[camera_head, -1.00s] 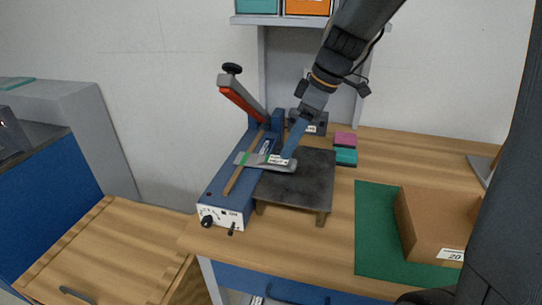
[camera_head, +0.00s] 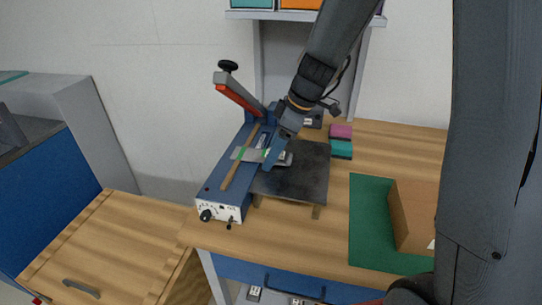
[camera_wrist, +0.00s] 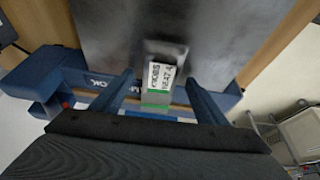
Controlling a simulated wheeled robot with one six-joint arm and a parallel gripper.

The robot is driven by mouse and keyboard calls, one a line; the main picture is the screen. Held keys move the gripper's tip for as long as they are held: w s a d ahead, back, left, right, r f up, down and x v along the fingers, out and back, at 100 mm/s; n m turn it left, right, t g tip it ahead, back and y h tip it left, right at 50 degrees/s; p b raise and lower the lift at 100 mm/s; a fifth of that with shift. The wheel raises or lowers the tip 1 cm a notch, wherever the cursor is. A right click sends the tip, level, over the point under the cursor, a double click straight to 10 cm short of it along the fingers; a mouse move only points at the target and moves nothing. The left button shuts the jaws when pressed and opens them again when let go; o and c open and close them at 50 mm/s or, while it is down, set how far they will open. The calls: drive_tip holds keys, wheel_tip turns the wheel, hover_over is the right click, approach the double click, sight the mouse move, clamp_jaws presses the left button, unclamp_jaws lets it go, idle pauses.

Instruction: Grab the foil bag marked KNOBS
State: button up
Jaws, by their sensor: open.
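A silver foil bag (camera_head: 248,154) with a green stripe lies across the blue sealing machine (camera_head: 215,190), its right end over the dark plate (camera_head: 300,178). In the wrist view my open gripper (camera_wrist: 160,88) has one finger on each side of the bag, with gaps between. I cannot tell how far the fingertips are above the machine.
The machine's raised red-and-grey lever (camera_head: 240,97) stands behind and left of my gripper. Pink and teal blocks (camera_head: 341,141) sit behind the plate. A cardboard box (camera_head: 412,215) stands on a green mat (camera_head: 370,225) at right. The wooden tabletop is clear in front of the plate.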

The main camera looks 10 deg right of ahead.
drive_tip(key=shift+f+b, duration=0.15)
drive_tip(key=shift+b, duration=0.2)
drive_tip(key=shift+c, duration=0.3)
drive_tip(key=c, duration=1.1)
